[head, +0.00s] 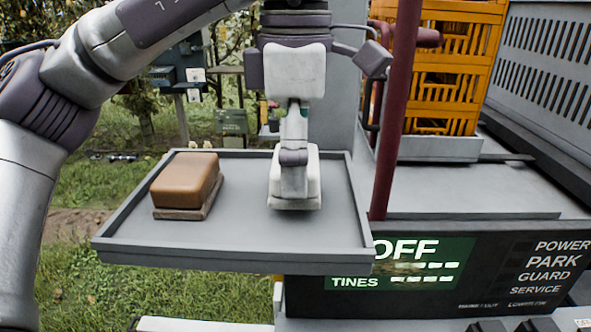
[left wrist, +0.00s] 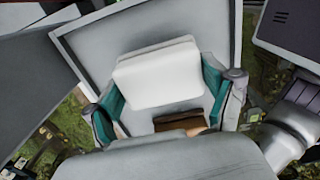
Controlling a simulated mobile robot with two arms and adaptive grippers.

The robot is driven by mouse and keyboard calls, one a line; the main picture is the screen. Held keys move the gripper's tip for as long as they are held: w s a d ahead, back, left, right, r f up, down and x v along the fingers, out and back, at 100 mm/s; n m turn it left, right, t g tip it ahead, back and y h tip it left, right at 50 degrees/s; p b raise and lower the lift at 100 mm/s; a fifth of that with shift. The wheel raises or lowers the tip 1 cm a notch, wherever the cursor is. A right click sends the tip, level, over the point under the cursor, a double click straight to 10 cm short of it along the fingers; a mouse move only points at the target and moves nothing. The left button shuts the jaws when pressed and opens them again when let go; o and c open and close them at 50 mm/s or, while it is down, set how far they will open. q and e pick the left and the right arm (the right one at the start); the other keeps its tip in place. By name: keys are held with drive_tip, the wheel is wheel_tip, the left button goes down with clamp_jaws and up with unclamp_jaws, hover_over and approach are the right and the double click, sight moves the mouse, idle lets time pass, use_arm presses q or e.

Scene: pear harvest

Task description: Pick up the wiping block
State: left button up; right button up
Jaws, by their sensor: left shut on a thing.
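A white block (head: 312,185) with rounded edges is in the right half of the grey tray (head: 235,256). My left gripper (head: 293,152) reaches down from above and is shut on it. In the left wrist view the white block (left wrist: 158,75) is between the teal finger pads of my left gripper (left wrist: 160,97). Its underside is at or very near the tray floor; I cannot tell if they touch. A brown block (head: 184,180) on a darker base sits in the tray's left half, apart from the gripper. It shows partly in the left wrist view (left wrist: 181,122). My right gripper is not in view.
A dark red post (head: 397,110) stands just right of the tray. Behind it are orange crates (head: 445,65) on a grey deck. A panel (head: 430,275) reading OFF and TINES is below right. The tray has a raised rim, with bare floor between the blocks.

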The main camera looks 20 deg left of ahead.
use_arm(q)
wheel_tip(320, 180, up, 2)
drive_tip(key=shift+r, duration=0.2)
drive_tip(key=w+d+r+p, duration=0.1)
drive_tip(key=w+d+r, duration=0.1)
drive_tip(key=d+r, duration=0.5)
drive_tip(key=d, duration=0.4)
drive_tip(key=shift+w+d+p, duration=0.15)
drive_tip(key=shift+w+p, duration=0.25)
drive_tip(key=o, duration=0.5)
drive_tip(key=shift+w, duration=0.1)
drive_tip(key=shift+c, duration=1.6)
